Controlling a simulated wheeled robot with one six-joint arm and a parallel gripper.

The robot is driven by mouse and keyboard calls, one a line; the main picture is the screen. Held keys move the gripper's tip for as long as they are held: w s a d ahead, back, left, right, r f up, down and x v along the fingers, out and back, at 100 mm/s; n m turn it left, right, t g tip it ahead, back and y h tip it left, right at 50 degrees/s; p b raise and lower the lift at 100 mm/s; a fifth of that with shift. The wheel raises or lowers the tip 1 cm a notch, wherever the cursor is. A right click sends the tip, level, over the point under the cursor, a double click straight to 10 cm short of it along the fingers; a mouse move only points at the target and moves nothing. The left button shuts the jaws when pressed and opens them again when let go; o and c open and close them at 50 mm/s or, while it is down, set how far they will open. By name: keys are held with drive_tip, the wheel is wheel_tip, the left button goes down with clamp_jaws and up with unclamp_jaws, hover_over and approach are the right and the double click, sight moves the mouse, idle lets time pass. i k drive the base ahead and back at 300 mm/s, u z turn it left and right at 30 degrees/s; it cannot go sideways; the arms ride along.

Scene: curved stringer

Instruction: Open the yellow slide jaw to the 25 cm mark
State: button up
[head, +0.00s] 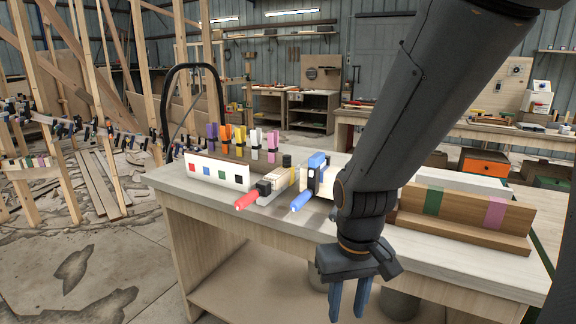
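A clamp with a red handle (247,200) lies on the workbench, with a black block beside the handle and a pale bar behind it. A small yellow part (291,176) shows near this bar; I cannot tell whether it is the yellow slide jaw. A blue-handled clamp (301,200) lies just to its right. No scale marks or 25 cm mark can be read. My gripper (348,300) hangs in front of the bench's front edge, right of and nearer than the clamps. Its two fingers point down, apart, with nothing between them.
A white block with coloured squares (216,174) stands left of the clamps. Several small coloured clamps (239,138) stand upright behind it. A wooden rack with green and pink bands (465,210) stands at the right. My arm hides part of the workbench (265,222).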

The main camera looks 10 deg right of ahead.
sight(287, 160)
drive_tip(key=k, duration=0.1)
drive_tip(key=u, duration=1.85)
drive_tip(key=i, duration=1.05)
drive_tip(key=z, duration=1.9)
